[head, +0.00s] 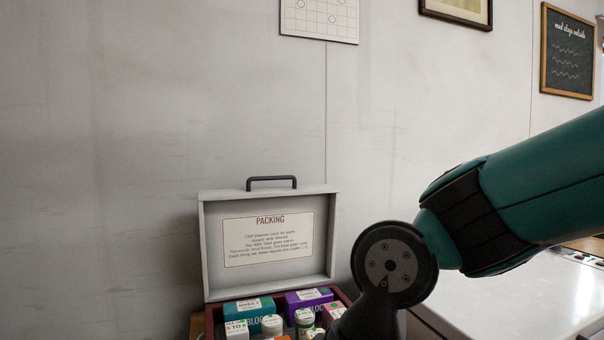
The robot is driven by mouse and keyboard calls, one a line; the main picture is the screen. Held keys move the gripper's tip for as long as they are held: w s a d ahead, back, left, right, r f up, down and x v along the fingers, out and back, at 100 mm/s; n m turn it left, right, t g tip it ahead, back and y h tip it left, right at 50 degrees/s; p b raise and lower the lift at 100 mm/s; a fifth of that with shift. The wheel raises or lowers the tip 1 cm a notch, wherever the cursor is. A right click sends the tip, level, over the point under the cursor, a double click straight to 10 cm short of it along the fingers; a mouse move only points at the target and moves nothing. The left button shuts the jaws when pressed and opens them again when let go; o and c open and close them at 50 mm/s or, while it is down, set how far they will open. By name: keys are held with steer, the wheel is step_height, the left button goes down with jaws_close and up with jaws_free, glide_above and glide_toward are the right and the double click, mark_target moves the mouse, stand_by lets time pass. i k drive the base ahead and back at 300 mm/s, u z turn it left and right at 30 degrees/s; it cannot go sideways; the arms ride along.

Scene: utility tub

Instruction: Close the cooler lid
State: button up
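The cooler's lid (326,248) is grey-white and stands open, roughly upright, behind the cooler. It has a dark handle (271,179) on its top edge and a white label headed PACKING on its inner face. The cooler's dark red body (343,296) is at the bottom of the head view, cut off by the picture's lower edge. Boxes and white-capped bottles fill it, among them a teal box (249,308) and a purple box (308,299). My arm comes in from the right, in front of the cooler's right side. My gripper is not in the picture.
A pale wall stands close behind the lid. A white counter top (510,292) lies to the right, partly behind my arm. A calendar sheet (319,18), a framed picture (458,9) and a chalkboard (567,52) hang high on the wall. Nothing stands left of the lid.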

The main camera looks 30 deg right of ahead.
mark_target(262, 240)
steer(key=z, duration=0.25)
steer(key=i, duration=1)
